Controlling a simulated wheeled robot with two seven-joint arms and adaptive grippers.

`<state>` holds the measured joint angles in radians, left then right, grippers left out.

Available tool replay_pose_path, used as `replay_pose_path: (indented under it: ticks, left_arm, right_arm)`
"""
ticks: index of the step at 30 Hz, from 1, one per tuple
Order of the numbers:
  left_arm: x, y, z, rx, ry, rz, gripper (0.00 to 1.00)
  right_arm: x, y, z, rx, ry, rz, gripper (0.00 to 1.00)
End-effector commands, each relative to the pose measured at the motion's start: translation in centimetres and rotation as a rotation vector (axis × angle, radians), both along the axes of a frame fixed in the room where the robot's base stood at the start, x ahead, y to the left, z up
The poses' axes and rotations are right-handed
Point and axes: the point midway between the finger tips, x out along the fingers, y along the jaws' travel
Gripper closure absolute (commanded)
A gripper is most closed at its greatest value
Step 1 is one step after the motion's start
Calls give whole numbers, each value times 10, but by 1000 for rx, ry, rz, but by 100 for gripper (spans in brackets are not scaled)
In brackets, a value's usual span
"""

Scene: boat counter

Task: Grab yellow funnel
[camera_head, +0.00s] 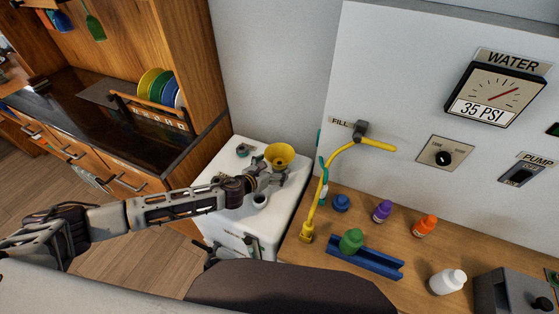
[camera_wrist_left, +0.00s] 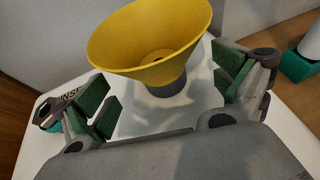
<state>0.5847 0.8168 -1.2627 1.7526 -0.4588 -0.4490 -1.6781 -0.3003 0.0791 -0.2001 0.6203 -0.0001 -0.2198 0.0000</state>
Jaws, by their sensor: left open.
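The yellow funnel (camera_head: 279,154) stands mouth up over the white cabinet top at the back. In the left wrist view the funnel (camera_wrist_left: 150,40) is large and close, its dark lower end between my open fingers. My left gripper (camera_head: 266,178) reaches in from the left at the funnel's near side. In the left wrist view my left gripper (camera_wrist_left: 168,90) has its green pads spread on either side of the funnel, with visible gaps. The funnel's base is partly hidden by the gripper in the head view. My right gripper is not in view.
The white cabinet (camera_head: 220,222) has a round opening (camera_head: 260,200) in its top. A yellow hose (camera_head: 323,190) stands to the right. The wooden counter (camera_head: 420,240) holds a blue tray (camera_head: 365,262) and several bottles. A wall panel rises behind.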

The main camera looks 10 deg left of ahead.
Motion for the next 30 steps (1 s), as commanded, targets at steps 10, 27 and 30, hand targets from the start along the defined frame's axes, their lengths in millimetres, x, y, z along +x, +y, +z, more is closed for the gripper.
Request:
replay_pose_path:
  ticks: [10,27,30]
  left_arm:
    - [21,-10,-9,0,0,0,3]
    - [22,-10,-10,0,0,0,7]
    - [22,-10,-10,0,0,0,20]
  right_arm:
    - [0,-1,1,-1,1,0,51]
    - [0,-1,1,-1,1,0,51]
    - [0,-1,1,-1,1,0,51]
